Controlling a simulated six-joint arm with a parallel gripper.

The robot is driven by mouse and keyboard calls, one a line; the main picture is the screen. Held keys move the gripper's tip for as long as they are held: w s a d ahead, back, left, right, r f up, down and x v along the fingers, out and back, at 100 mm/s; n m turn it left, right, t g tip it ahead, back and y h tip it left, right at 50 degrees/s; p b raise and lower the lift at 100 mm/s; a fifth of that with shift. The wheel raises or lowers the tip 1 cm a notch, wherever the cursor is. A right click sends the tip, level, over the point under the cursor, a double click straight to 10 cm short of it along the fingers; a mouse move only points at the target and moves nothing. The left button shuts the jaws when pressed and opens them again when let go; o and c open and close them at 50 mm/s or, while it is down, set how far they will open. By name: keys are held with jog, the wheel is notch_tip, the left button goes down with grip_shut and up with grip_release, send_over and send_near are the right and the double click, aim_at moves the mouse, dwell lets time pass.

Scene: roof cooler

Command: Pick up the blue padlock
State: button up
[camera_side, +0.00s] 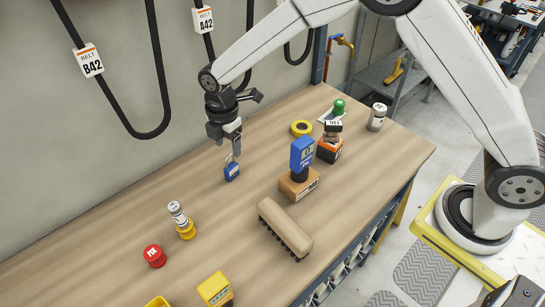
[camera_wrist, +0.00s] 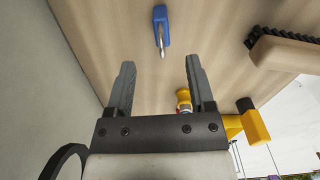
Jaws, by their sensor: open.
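My gripper (camera_side: 236,152) is just above the padlock in the side view, fingers pointing down. In the wrist view my gripper (camera_wrist: 160,76) has its two fingers wide apart with no padlock between them. Whether a fingertip touches the shackle is unclear in the side view.
A brush (camera_side: 285,228) and a blue item (camera_side: 302,155) on a cardboard box (camera_side: 298,188) stand right of the padlock. A yellow-based bottle (camera_side: 180,218) and red-topped item (camera_side: 155,256) stand nearer left. The wall is close behind; bench around the padlock is clear.

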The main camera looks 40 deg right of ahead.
aim_at(232, 164)
jog(key=shift+f, duration=1.3)
jog(key=shift+f, duration=0.1)
jog(key=shift+d+f, duration=0.1)
jog(key=shift+f, duration=2.4)
jog(key=shift+c, duration=0.2)
grip_shut()
